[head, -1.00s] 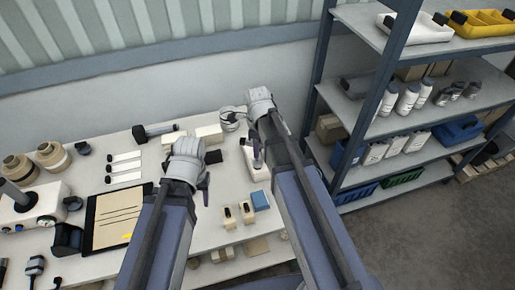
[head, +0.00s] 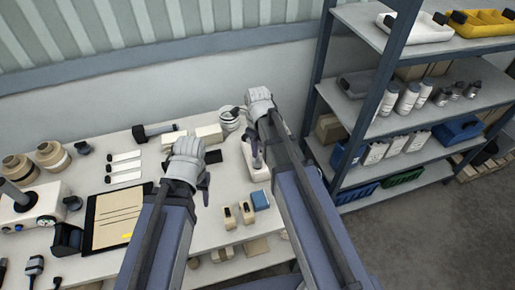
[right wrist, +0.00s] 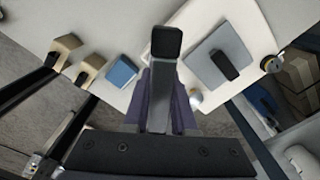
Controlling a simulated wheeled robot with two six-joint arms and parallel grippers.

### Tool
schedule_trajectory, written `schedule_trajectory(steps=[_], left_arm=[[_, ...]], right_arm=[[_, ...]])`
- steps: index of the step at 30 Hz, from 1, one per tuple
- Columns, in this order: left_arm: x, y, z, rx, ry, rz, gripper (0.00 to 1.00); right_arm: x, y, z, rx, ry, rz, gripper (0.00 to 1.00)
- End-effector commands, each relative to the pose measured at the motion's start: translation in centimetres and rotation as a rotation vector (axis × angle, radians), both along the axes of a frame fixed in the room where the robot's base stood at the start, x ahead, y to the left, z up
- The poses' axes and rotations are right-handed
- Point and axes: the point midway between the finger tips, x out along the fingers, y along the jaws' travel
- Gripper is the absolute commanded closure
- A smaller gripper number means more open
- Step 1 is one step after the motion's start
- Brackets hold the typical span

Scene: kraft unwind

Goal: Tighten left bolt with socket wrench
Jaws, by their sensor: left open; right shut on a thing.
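My right gripper (right wrist: 163,105) is shut on a dark grey bar-like tool with a square black head (right wrist: 166,42), which appears to be the socket wrench. In the head view my right gripper (head: 256,154) is over a pale block-like fixture (head: 262,174) near the bench's right end. In the right wrist view a grey plate with a dark upright part (right wrist: 226,65) lies right of the tool head, apart from it in the picture. I cannot clearly pick out the left bolt. My left gripper (head: 205,186) is open above the bench, its fingers partly hidden by its wrist.
A blue block (head: 260,200) and two beige-and-black pieces (head: 238,214) lie near the bench's front edge. A loaded shelf rack (head: 365,130) stands close on the right.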

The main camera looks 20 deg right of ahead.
Motion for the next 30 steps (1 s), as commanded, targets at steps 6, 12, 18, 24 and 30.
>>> schedule_trajectory(steps=[6,12,18,24,30], left_arm=[[0.0,0.0,0.0,0.0,0.0,0.0,0.5],[0.0,0.0,0.0,0.0,0.0,0.0,0.5],[0.0,0.0,0.1,0.0,0.0,0.0,0.5],[0.0,0.0,1.0,0.0,0.0,0.0,0.5],[0.0,0.0,2.2,0.0,0.0,0.0,0.5]], right_arm=[[0.0,0.0,0.0,0.0,0.0,-0.058,1.0],[0.0,0.0,0.0,0.0,0.0,-0.057,1.0],[0.0,0.0,0.1,0.0,0.0,-0.056,1.0],[0.0,0.0,1.0,0.0,0.0,-0.056,1.0],[0.0,0.0,2.2,0.0,0.0,-0.055,1.0]])
